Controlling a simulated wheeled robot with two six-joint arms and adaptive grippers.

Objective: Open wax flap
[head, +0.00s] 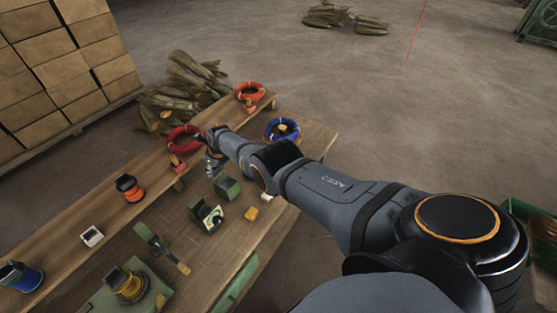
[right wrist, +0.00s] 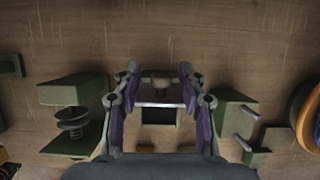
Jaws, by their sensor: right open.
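My right gripper (head: 212,140) reaches over the workbench from the right, near its back edge. In the right wrist view the gripper (right wrist: 160,72) is open, its two fingers apart with nothing clasped between them. A small dark green box (right wrist: 158,117) with a pale flat edge shows between the fingers; I cannot tell whether this is the wax flap or whether it is open. In the head view a green block (head: 226,187) stands just below the gripper. Its link to the box is unclear. My left gripper is not in view.
The workbench (head: 285,222) also holds a green fixture with a white disc (head: 207,216), a yellow block (head: 252,213) and a yellow spool (head: 128,286). A red ring (head: 184,138), an orange ring (head: 249,91) and a blue ring (head: 283,130) stand near the back. Green brackets (right wrist: 75,92) flank the fingers.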

